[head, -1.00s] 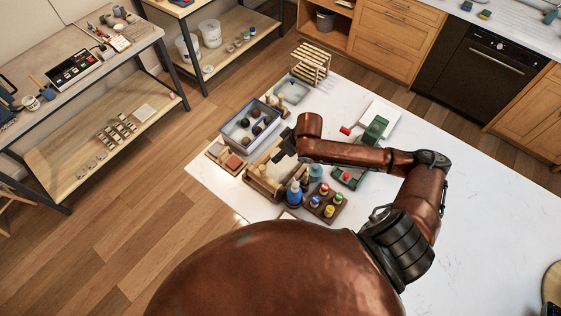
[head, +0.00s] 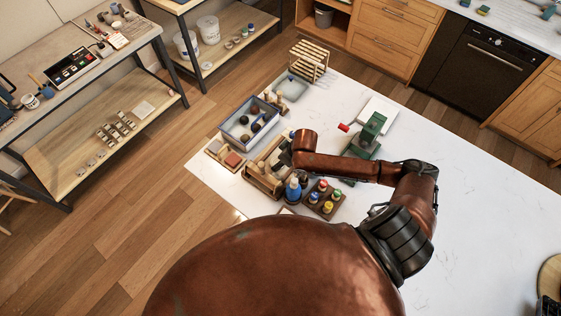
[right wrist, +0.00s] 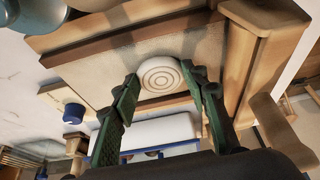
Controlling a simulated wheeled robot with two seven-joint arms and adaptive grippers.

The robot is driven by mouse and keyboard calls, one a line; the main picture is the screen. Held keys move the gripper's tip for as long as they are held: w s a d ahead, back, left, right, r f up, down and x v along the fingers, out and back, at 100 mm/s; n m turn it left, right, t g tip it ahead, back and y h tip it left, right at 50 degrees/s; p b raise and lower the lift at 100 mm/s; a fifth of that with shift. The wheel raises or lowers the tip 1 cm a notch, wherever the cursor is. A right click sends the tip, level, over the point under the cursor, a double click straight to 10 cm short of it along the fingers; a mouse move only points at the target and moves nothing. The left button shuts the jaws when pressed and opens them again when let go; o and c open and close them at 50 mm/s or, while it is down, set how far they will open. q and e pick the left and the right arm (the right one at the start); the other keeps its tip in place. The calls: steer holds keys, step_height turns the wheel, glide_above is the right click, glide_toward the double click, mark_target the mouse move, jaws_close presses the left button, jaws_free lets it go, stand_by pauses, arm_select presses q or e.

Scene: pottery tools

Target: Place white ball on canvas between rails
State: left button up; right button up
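The white ball (right wrist: 160,76), pale with concentric rings on its visible face, shows in the right wrist view between the two green fingertips of my right gripper (right wrist: 160,82). Both fingertips appear to touch its sides. Behind it lies the beige canvas (right wrist: 115,62), bordered by wooden rails (right wrist: 245,62). Whether the ball touches the canvas is hard to tell. In the head view the wooden railed frame (head: 262,180) is partly behind my right wrist, which hides the ball and fingertips. My left gripper is not in view.
A blue-rimmed bin (head: 238,137) with dark balls stands beside the frame. A blue bottle (head: 293,190) and a holder with several coloured-cap bottles (head: 313,205) are close in front. A green tool (head: 372,128) is behind the arm.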

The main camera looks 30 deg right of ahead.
steer(key=o, duration=0.5)
steer(key=v, duration=1.2)
